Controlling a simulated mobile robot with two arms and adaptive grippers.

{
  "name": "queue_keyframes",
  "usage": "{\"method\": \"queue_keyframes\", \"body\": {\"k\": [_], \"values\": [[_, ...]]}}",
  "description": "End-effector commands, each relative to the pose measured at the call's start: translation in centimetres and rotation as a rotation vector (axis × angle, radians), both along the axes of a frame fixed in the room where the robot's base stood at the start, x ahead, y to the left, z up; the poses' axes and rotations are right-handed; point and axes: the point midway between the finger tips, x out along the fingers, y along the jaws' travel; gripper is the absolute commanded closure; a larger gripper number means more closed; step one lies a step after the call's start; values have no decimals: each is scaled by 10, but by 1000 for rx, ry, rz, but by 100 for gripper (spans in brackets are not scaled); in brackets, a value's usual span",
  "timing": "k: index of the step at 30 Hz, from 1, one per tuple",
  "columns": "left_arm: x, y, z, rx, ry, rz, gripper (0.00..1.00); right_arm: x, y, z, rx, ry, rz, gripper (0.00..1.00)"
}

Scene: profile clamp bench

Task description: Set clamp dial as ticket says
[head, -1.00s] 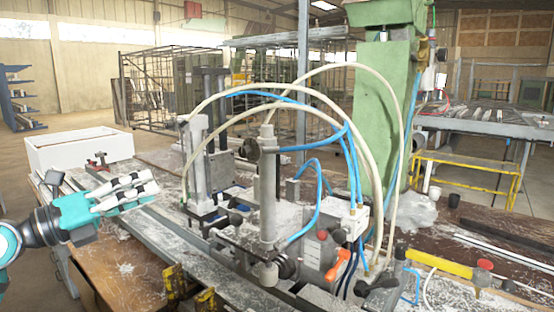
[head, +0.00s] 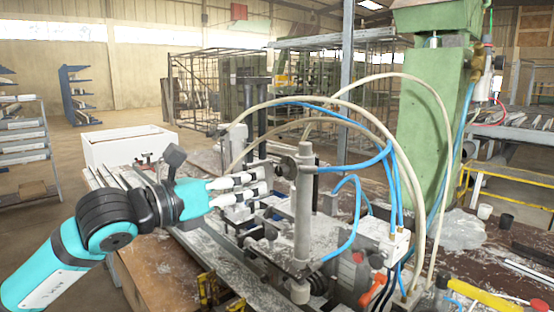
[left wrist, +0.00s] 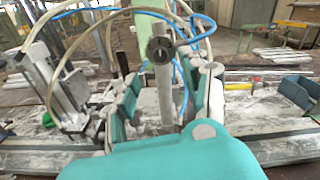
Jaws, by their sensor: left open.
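The clamp has a grey upright post (head: 303,215) with a dark round knob (head: 288,167) on its upper left side, which looks like the dial. In the left wrist view the knob (left wrist: 160,48) faces me, with a slot or bar across its face; no markings are readable. My left gripper (head: 262,181) is open, with pale fingertips pointing right, just left of the knob and a little below it in the picture. In the left wrist view its fingers stand either side of the post, apparently not touching it. I can make out no ticket. My right gripper is out of view.
Cream and blue hoses (head: 395,185) arch over the clamp. A green machine column (head: 428,130) stands behind right. A white box (head: 130,146) sits at the back left of the bench. An orange-red lever (head: 372,290) and a yellow bar (head: 490,296) lie toward the front right.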

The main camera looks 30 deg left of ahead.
Motion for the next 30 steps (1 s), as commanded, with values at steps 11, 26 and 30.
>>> {"method": "queue_keyframes", "body": {"k": [11, 26, 30], "values": [[42, -14, 6, -7, -2, -1, 53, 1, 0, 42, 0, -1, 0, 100], [76, -27, 0, -2, 0, -1, 53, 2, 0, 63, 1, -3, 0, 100], [76, -27, 0, -1, -1, -1, 53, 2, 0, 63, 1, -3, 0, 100]]}}
